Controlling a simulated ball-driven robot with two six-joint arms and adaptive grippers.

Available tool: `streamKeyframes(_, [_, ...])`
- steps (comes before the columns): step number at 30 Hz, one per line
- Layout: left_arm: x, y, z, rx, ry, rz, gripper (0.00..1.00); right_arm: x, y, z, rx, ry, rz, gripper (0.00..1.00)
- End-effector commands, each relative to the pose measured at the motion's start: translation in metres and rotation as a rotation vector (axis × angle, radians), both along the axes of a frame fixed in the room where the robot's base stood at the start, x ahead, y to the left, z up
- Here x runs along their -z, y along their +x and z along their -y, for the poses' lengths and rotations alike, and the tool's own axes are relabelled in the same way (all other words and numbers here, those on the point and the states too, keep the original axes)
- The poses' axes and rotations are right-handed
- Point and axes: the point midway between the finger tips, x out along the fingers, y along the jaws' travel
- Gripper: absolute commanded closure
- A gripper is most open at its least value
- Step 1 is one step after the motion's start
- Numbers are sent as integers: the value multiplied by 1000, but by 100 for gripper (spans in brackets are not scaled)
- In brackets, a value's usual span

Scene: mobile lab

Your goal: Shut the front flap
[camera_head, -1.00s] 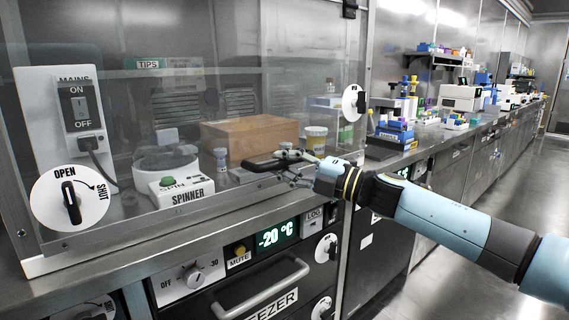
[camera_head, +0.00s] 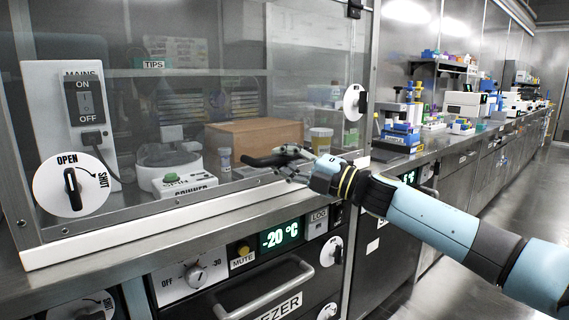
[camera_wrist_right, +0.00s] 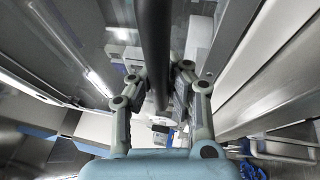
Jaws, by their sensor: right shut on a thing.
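The front flap is a clear panel (camera_head: 235,100) across the front of the cabinet. Its lower edge lies along or close to the white sill (camera_head: 140,232); I cannot tell whether a gap is left. My right gripper (camera_head: 290,158) is shut on the black bar handle (camera_head: 262,160) low on the flap. In the right wrist view the handle (camera_wrist_right: 154,40) runs between the two fingers (camera_wrist_right: 158,85). A white dial (camera_head: 75,184) marked OPEN and SHUT has its black knob upright at left. Another white dial (camera_head: 355,101) is at right. My left gripper is out of view.
Behind the panel stand a brown box (camera_head: 250,135), a spinner (camera_head: 175,172), a small tub (camera_head: 321,140) and a mains switch (camera_head: 86,108). Below is a freezer front with a bar handle (camera_head: 265,296). A bench (camera_head: 455,139) with lab gear runs right; the floor there is clear.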

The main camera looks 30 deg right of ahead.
Motion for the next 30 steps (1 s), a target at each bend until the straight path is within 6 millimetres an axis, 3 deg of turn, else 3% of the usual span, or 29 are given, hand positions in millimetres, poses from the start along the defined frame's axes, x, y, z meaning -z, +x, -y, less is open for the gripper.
streamKeyframes(1, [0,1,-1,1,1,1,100,0,1,1,5,2,-3,89])
streamKeyframes(8, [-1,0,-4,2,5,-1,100,0,0,1,4,2,-3,60])
streamKeyframes(19, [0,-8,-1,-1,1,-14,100,2,-6,4,2,-1,-3,60])
streamKeyframes(30, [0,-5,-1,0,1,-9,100,17,-65,34,0,-3,-8,60])
